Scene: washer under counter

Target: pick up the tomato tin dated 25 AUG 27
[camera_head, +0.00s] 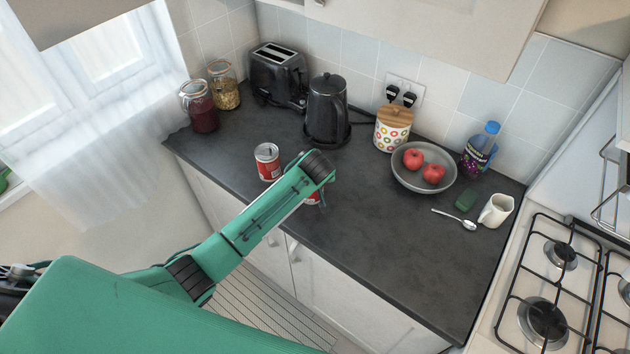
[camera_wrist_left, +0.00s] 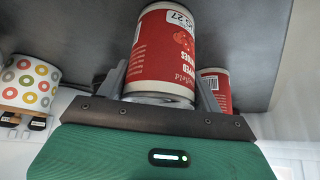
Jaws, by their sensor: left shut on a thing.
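A red and white tomato tin (camera_wrist_left: 165,55) is between the fingers of my left gripper (camera_wrist_left: 162,88) in the left wrist view. I cannot tell whether the tin is clear of the worktop. A second red tin (camera_head: 267,162) stands upright to the left; a red tin with a barcode (camera_wrist_left: 216,88) shows behind the held one. My right gripper is not in view.
A kettle (camera_head: 327,110), a toaster (camera_head: 278,75) and two jars (camera_head: 200,108) stand at the back left. The front-right worktop (camera_head: 400,260) is clear.

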